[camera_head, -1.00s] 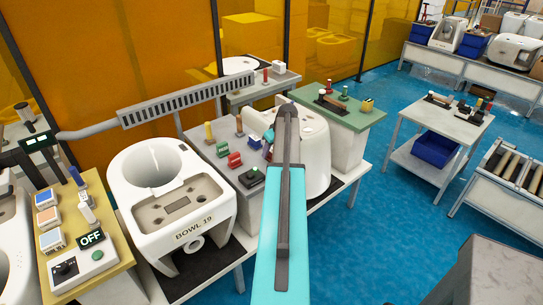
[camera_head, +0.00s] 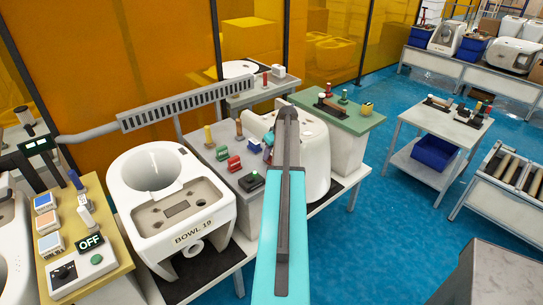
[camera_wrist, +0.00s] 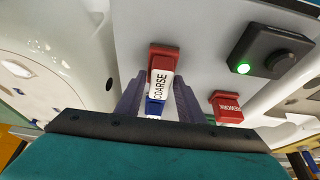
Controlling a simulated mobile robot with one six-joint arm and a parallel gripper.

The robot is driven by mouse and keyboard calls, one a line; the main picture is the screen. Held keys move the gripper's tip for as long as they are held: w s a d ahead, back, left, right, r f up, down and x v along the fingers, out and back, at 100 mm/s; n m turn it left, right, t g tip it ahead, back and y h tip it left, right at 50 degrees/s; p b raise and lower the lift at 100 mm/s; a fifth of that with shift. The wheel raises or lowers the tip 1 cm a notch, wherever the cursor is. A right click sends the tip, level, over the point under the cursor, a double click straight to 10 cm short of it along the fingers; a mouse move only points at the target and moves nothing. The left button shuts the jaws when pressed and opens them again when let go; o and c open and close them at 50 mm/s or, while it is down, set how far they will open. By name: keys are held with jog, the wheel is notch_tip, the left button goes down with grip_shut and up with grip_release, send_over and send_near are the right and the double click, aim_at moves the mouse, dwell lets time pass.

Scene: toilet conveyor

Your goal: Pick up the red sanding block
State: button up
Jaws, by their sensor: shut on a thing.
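A red block with a white label reading COARSE and a blue end (camera_wrist: 160,78) is between the two fingers of my gripper (camera_wrist: 158,104) in the wrist view. The fingers are shut on it. I cannot tell whether it is clear of the grey bench top. A second red block (camera_wrist: 228,107) with a white label lies to the right, apart from the gripper; it also shows in the head view (camera_head: 233,163). In the head view my teal arm hides most of the gripper.
A black box with a lit green light (camera_wrist: 265,58) stands close to the second block. A white toilet body (camera_head: 312,150) stands right of the grey bench (camera_head: 220,172). The bowl marked BOWL 19 (camera_head: 180,205) stands left. A green-topped table (camera_head: 355,122) stands behind.

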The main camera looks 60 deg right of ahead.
jog(key=shift+r+b, duration=1.5)
jog(key=shift+r, duration=3.3)
